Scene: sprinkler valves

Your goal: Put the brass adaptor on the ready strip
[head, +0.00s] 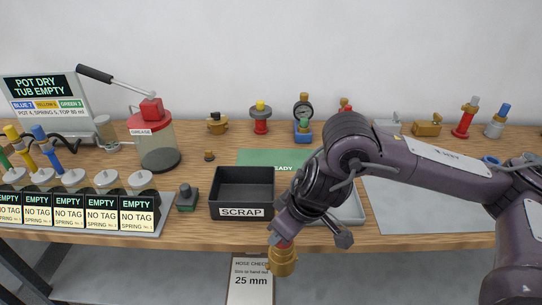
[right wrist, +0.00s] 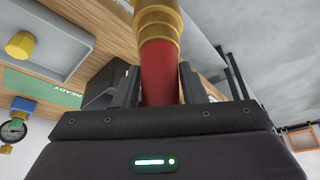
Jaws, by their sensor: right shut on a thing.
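My right gripper (right wrist: 160,95) is shut on the brass adaptor (head: 283,263), a stepped brass piece with a red section between the fingers. In the head view the adaptor hangs brass end down, in front of the bench's front edge and above the hose check card. Its red section and brass end also show close up in the right wrist view (right wrist: 158,28). The ready strip (head: 258,157) is a green mat at the back of the bench, partly hidden by my right arm; it also shows in the right wrist view (right wrist: 38,86). My left gripper is out of view.
A black scrap bin (head: 241,190) stands before the strip. A grey tray (head: 354,209) is partly behind my arm. Several valves line the back. A hose check card (head: 250,278) hangs below the bench edge.

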